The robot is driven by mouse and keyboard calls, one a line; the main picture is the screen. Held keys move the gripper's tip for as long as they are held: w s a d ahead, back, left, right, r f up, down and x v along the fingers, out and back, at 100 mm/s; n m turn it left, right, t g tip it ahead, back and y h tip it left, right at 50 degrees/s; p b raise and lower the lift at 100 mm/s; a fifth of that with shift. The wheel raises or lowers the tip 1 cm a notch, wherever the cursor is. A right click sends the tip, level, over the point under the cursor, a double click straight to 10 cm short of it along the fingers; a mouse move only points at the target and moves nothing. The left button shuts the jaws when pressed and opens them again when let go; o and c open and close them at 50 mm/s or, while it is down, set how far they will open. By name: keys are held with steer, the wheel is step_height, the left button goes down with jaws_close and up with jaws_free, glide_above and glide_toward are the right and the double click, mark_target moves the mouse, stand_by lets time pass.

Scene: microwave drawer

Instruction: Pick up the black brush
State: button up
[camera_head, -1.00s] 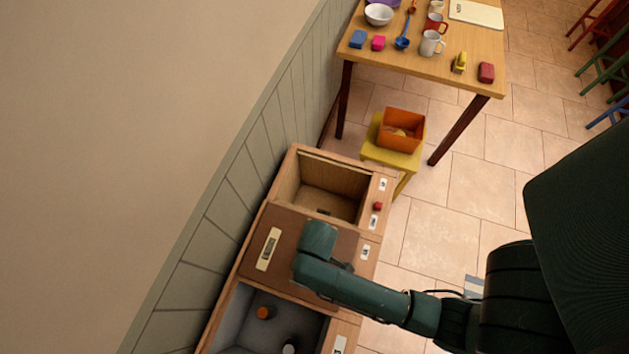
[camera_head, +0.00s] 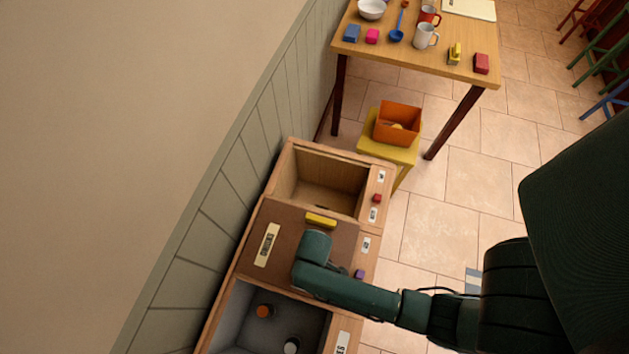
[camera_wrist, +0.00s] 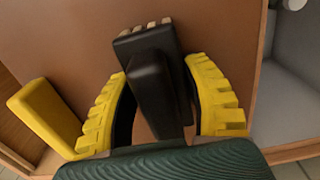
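The black brush (camera_wrist: 155,85) lies on the brown panel (camera_wrist: 75,45), its pale bristles toward the top of the wrist view. My gripper (camera_wrist: 158,75) is open over it, one yellow-padded finger on each side. Brown panel shows beside the brush on the left; on the right the finger is very close, and I cannot tell whether it touches. In the head view the end of my arm hangs over the same brown panel (camera_head: 285,222) and hides the brush and fingertips.
A yellow block (camera_head: 320,219) lies on the panel; it also shows left of my fingers in the wrist view (camera_wrist: 45,115). An open wooden compartment (camera_head: 325,180) and a grey one with bottles (camera_head: 240,315) flank the panel.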

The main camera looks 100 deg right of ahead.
steer(key=c, duration=0.6)
steer(key=shift+r, duration=0.1)
step_height(320, 180, up, 10)
steer(key=p, duration=0.3)
steer(key=o, duration=0.6)
steer(key=c, duration=0.4)
steer(key=shift+c, duration=0.2)
